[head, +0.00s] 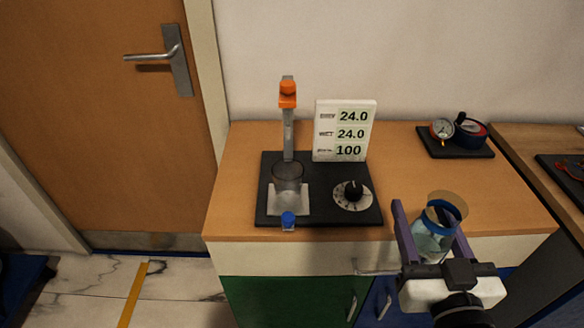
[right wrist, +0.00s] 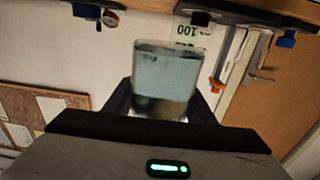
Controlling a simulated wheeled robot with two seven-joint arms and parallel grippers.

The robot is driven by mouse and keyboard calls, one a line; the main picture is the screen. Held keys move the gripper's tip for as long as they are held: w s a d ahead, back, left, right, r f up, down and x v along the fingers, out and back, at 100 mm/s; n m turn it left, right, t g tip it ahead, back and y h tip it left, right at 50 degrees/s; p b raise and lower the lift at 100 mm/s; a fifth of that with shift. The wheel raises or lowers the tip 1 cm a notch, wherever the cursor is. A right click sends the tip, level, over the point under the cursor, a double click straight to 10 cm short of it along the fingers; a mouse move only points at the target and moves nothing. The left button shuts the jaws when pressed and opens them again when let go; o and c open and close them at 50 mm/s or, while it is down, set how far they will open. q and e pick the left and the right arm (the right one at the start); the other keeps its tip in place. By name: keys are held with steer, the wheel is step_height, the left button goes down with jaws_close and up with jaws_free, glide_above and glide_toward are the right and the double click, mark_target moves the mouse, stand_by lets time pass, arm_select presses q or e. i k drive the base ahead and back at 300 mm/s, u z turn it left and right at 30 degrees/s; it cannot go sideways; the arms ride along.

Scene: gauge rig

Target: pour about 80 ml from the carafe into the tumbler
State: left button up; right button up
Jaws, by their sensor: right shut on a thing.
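The carafe (head: 431,246) is clear glass with a blue collar and pale bluish liquid inside. My right gripper (head: 428,218) is shut on it, one purple finger on each side, in front of the worktop's right part. The carafe (right wrist: 165,78) also fills the middle of the right wrist view, where the room looks upside down. The tumbler (head: 288,177) is a clear glass on a white pad of the black rig, left of the carafe and well apart from it. It looks empty. My left gripper is not in view.
The rig's black base (head: 318,217) carries a grey post with an orange clip (head: 287,94), a dial (head: 352,193), a blue knob (head: 288,220) and a display (head: 344,130) reading 24.0, 24.0, 100. A gauge (head: 442,129) stands back right. Worktop between is clear.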

mark_target(287, 174)
steer(key=u, duration=2.45)
steer(key=k, duration=0.7)
steer(key=z, duration=0.75)
